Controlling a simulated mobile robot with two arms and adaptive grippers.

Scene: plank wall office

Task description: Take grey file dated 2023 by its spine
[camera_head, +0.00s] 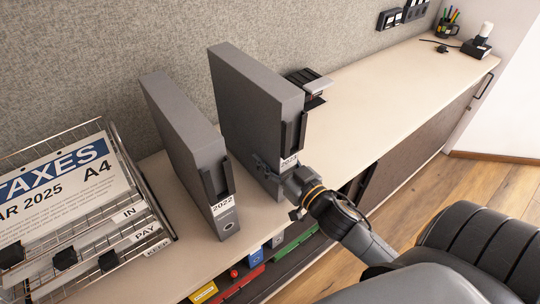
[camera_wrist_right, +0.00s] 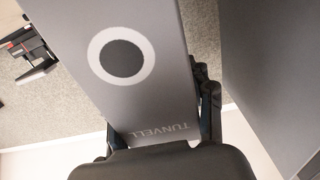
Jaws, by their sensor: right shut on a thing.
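The grey file dated 2023 (camera_head: 258,105) stands upright on the sideboard, and its label shows just above my gripper. My right gripper (camera_head: 276,180) is shut on the lower part of this file's spine. In the right wrist view the file's spine (camera_wrist_right: 140,85), with a round finger hole and the word TUNVELL, lies between the fingers of the right gripper (camera_wrist_right: 158,128). A second grey file, labelled 2022 (camera_head: 187,145), stands upright to the left, apart from it. My left gripper is not in view.
A black stapler-like item (camera_head: 312,85) sits just behind the 2023 file. A wire tray (camera_head: 75,205) with papers stands at the left. A pen holder (camera_head: 448,28) is at the far right end. Coloured binders (camera_head: 240,283) show below.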

